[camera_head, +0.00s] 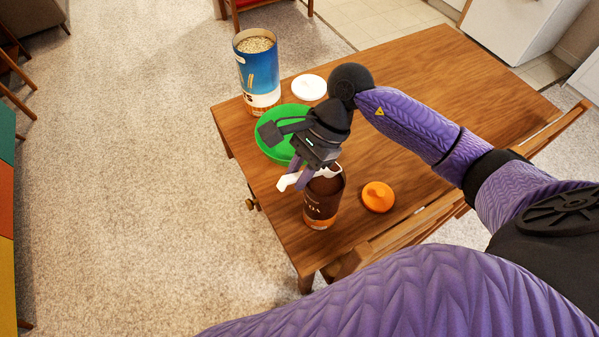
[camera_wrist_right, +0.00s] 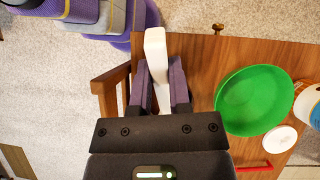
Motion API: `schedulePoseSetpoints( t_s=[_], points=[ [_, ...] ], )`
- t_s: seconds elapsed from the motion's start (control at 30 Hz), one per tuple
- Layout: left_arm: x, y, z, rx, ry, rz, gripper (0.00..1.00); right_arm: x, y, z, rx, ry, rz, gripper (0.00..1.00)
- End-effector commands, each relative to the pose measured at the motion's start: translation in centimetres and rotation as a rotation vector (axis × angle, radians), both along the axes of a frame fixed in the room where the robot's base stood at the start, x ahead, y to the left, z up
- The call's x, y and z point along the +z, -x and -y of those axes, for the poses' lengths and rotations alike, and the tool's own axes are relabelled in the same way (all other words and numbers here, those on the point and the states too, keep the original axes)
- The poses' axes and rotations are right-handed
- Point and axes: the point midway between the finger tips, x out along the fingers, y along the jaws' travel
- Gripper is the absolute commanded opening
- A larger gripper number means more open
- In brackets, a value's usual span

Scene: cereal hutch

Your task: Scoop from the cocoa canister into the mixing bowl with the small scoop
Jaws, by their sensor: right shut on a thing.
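The brown cocoa canister (camera_head: 322,205) stands upright and open near the table's front left corner. My right gripper (camera_head: 306,180) is just above its mouth, shut on the white small scoop (camera_head: 288,182). In the right wrist view the scoop's white handle (camera_wrist_right: 155,45) sits between the fingers (camera_wrist_right: 160,90). Whether the scoop's cup is inside the canister I cannot tell. The green mixing bowl (camera_head: 270,142) is behind the canister, partly covered by my gripper. It also shows in the right wrist view (camera_wrist_right: 253,100). My left gripper is not in view.
A tall blue open canister (camera_head: 258,76) stands at the table's far left corner beside a white lid (camera_head: 309,87). An orange lid (camera_head: 377,196) lies right of the cocoa. A red thin item (camera_wrist_right: 255,166) lies near the bowl. The table's right side (camera_head: 480,90) is clear.

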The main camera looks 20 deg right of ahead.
Motion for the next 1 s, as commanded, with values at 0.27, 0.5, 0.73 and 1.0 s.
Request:
schedulePoseSetpoints(
  t_s=[0.27,0.5,0.73,1.0],
  points=[
    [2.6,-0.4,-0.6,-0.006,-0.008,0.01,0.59,2.1,0.3,-1.3,0.008,0.2,0.053,0.0],
    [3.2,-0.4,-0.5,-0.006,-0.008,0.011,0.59,1.6,0.6,-2.7,0.003,0.452,0.106,0.0],
    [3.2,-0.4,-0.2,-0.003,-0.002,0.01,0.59,1.5,0.6,-2.9,-0.002,0.501,0.117,0.0],
    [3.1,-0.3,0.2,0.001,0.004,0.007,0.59,1.5,0.7,-2.8,-0.001,0.499,0.115,0.0]
  ],
)
